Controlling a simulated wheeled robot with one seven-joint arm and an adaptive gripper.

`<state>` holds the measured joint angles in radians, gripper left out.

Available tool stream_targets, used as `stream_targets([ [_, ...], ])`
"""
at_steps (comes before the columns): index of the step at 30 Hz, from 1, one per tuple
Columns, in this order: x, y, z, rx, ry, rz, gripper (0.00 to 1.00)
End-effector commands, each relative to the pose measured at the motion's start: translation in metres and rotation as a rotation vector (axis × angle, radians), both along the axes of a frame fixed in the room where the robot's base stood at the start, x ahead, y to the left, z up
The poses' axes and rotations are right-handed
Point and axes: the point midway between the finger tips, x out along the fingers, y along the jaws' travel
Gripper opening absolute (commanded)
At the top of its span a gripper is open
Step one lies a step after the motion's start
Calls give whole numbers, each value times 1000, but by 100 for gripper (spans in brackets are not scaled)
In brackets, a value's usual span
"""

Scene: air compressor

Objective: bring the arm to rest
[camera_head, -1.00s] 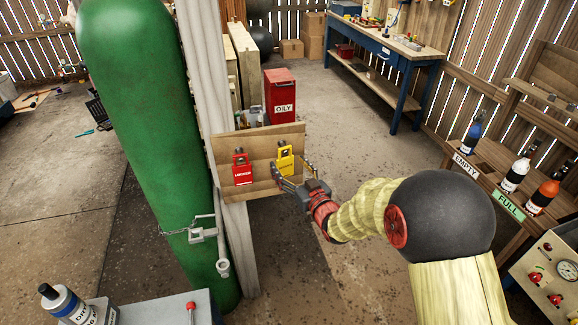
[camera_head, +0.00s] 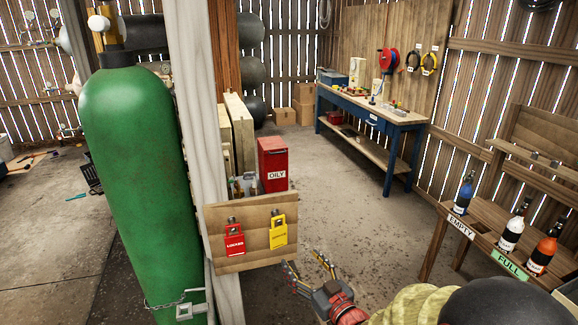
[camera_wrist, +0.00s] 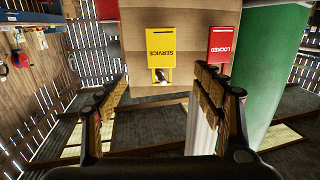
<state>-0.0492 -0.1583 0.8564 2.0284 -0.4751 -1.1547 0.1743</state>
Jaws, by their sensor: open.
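My gripper (camera_head: 308,280) is low in the head view, just right of and below the wooden tag board, apart from it. In the wrist view my gripper (camera_wrist: 168,100) shows its two fingers spread wide with nothing between them. The yellow service tag (camera_head: 278,232) hangs on the wooden board (camera_head: 255,212), beside the red locked tag (camera_head: 233,238). In the wrist view the yellow tag (camera_wrist: 174,47) and the red tag (camera_wrist: 224,44) appear upside-down beyond the fingertips. Part of my arm is cut off at the bottom edge of the head view.
A green cylinder (camera_head: 140,170) stands left, chained by a pale post (camera_head: 190,120). A red OILY bin (camera_head: 273,165) is behind the board. A blue workbench (camera_head: 365,125) stands at the back. A wooden bottle table (camera_head: 480,225) stands right. The floor (camera_head: 350,215) between is clear.

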Motion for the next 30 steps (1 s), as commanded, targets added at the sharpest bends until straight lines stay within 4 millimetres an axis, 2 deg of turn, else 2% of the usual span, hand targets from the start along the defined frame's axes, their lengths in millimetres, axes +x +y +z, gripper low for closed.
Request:
stream_targets([
  [3, 0, -12, -39, -73, 124, -40, 68],
  [7, -17, -39, -99, -188, 345, -115, 68],
  [9, -29, -56, -117, -244, 454, -157, 68],
  [13, -60, -87, -130, -328, 639, -232, 68],
  [17, -99, -114, -123, -386, 809, -299, 68],
  [20, -135, -130, -107, -410, 930, -343, 68],
  [24, -192, -144, -74, -415, 1084, -387, 68],
  [30, -271, -145, -15, -371, 1220, -411, 68],
])
